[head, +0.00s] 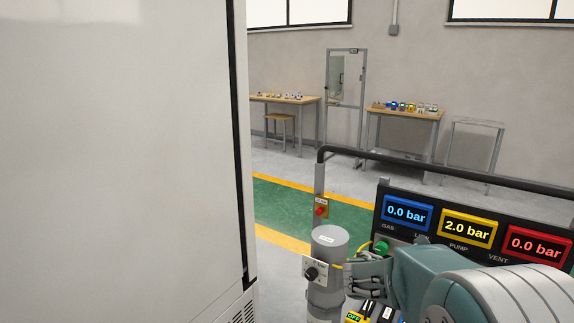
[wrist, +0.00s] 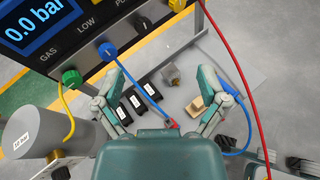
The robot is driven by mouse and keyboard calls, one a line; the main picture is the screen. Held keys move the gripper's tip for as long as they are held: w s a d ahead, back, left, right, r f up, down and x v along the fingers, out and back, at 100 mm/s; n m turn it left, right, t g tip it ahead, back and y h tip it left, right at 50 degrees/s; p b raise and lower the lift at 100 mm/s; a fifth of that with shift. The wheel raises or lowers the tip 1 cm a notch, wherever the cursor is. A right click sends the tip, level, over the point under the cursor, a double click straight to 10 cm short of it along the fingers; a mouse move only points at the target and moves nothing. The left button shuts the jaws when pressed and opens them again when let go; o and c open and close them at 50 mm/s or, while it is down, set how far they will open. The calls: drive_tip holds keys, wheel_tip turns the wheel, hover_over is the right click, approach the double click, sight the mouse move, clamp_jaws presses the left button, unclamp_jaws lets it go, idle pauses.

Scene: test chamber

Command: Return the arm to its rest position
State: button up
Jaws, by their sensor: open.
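My arm (head: 440,278) reaches out over the bench from the lower right of the head view. My gripper (head: 368,275) is beside the grey cylinder (head: 330,242) in that view. In the wrist view my gripper (wrist: 160,92) is open, with its two fingers spread apart. A blue hose (wrist: 140,80) runs down between the fingers from a blue port on the panel. A small red piece (wrist: 172,123) lies near the hose's lower end. I see nothing held. Part of the bench is hidden behind my arm in the head view.
The gauge panel (head: 466,228) reads 0.0, 2.0 and 0.0 bar. A black rail (head: 440,170) runs behind it. A large white cabinet (head: 120,150) fills the left. In the wrist view, a red hose (wrist: 235,75) hangs at right and a beige block (wrist: 195,105) lies by the right finger.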

drive_tip(key=s+a+r+m+y, duration=0.1)
drive_tip(key=s+a+m+y, duration=0.5)
drive_tip(key=s+m, duration=0.4)
drive_tip(key=s+a+r+m+y, duration=0.2)
drive_tip(key=s+a+m+y, duration=0.5)
drive_tip(key=s, duration=1)
drive_tip(key=a+m, duration=0.2)
drive_tip(key=m, duration=0.1)
drive_tip(key=shift+a+m, duration=0.25)
drive_tip(key=shift+m, duration=0.15)
drive_tip(key=shift+w, duration=0.2)
